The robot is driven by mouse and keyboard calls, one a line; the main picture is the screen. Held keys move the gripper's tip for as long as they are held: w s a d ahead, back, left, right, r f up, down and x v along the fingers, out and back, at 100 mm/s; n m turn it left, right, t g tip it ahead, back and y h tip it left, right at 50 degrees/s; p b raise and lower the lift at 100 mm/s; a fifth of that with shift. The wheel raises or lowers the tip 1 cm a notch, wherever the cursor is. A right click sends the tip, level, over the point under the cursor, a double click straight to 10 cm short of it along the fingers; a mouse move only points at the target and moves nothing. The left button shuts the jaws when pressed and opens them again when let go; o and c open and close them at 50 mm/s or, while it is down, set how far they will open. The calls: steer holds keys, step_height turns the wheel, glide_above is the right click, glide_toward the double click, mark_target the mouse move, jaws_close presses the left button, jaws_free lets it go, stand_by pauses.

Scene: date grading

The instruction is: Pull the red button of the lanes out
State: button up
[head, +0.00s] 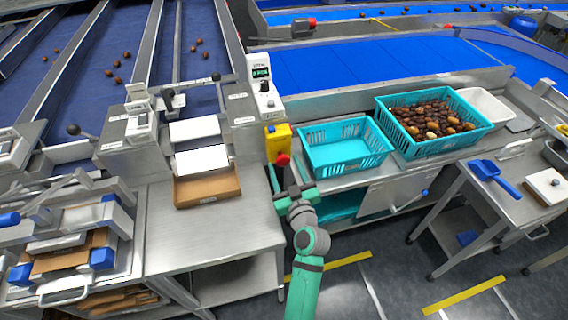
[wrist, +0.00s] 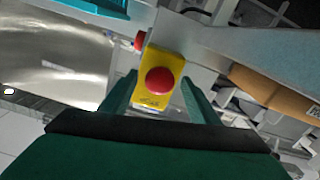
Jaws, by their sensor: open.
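The red button (head: 282,159) sits on a yellow box (head: 278,138) on the side of the lane machine, near the middle of the head view. In the wrist view the red button (wrist: 159,81) is a round knob on the face of the yellow box (wrist: 150,101). My gripper (head: 293,190) is just below and in front of the button in the head view. In the wrist view my gripper (wrist: 160,88) is open, with one green finger on each side of the yellow box and button. I cannot tell whether the fingers touch the box.
An empty teal crate (head: 345,148) stands right of the button, and a teal crate of dates (head: 432,120) stands beyond it. A steel table with a cardboard tray (head: 207,187) is at the left. A second red knob (wrist: 140,41) shows behind the yellow box.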

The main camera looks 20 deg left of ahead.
steer(key=shift+x, duration=0.95)
steer(key=shift+c, duration=0.2)
jaws_close()
steer(key=shift+s+d, duration=0.45)
steer(key=shift+d, duration=0.1)
steer(key=shift+c, duration=0.9)
jaws_free()
steer(key=shift+o, duration=1.1)
steer(key=shift+a, duration=0.1)
steer(key=shift+s+a, duration=0.1)
steer(key=shift+s, duration=0.05)
